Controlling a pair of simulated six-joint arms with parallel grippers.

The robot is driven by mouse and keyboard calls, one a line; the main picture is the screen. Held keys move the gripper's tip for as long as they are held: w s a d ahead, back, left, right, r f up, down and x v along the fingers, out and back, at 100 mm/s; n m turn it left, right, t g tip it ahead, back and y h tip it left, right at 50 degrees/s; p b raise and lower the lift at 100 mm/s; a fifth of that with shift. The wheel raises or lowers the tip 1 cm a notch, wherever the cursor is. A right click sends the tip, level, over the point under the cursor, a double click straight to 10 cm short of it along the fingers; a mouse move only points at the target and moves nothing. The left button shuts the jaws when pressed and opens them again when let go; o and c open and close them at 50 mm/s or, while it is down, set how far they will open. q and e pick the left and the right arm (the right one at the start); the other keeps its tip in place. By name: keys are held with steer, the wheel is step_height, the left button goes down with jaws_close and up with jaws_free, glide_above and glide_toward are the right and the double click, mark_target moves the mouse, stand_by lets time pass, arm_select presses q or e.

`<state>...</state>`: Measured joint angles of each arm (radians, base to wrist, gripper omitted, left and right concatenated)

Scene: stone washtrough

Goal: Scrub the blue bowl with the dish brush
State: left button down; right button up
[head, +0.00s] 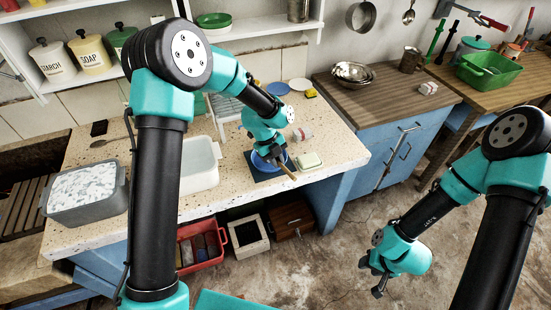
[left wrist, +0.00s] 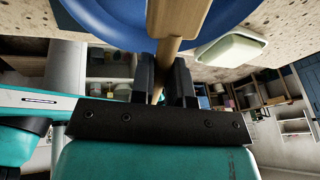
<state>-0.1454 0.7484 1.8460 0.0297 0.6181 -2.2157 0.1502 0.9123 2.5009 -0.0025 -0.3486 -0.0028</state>
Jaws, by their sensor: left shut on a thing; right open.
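The blue bowl (head: 258,163) sits on a dark mat (head: 262,178) near the front edge of the speckled counter. My left gripper (head: 276,156) is over the bowl and shut on the dish brush, whose wooden handle (head: 288,172) sticks out toward the front. In the left wrist view, the handle (left wrist: 178,22) passes between the fingers (left wrist: 163,75), in front of the blue bowl (left wrist: 100,18). The brush's bristles are hidden, so I cannot tell whether they touch the bowl. My right gripper (head: 375,279) is open and empty, above the floor.
A pale green soap dish (head: 308,161) stands right of the bowl; it also shows in the left wrist view (left wrist: 230,48). A white basin (head: 203,160) and a grey tub of suds (head: 88,185) stand to the left. A blue cabinet (head: 380,150) stands right of the counter.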

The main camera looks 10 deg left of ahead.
mark_target(281, 164)
arm_select(q)
steer(key=shift+s+d+r, duration=0.1)
steer(key=shift+s+d, duration=0.35)
steer(key=shift+s+d, duration=0.1)
steer(key=shift+s+d, duration=0.6)
steer(key=shift+w+a+f, duration=0.25)
steer(key=shift+w+a, duration=0.45)
stand_by(0.3)
steer(key=shift+w+a+r, duration=0.15)
steer(key=shift+w+a, duration=0.55)
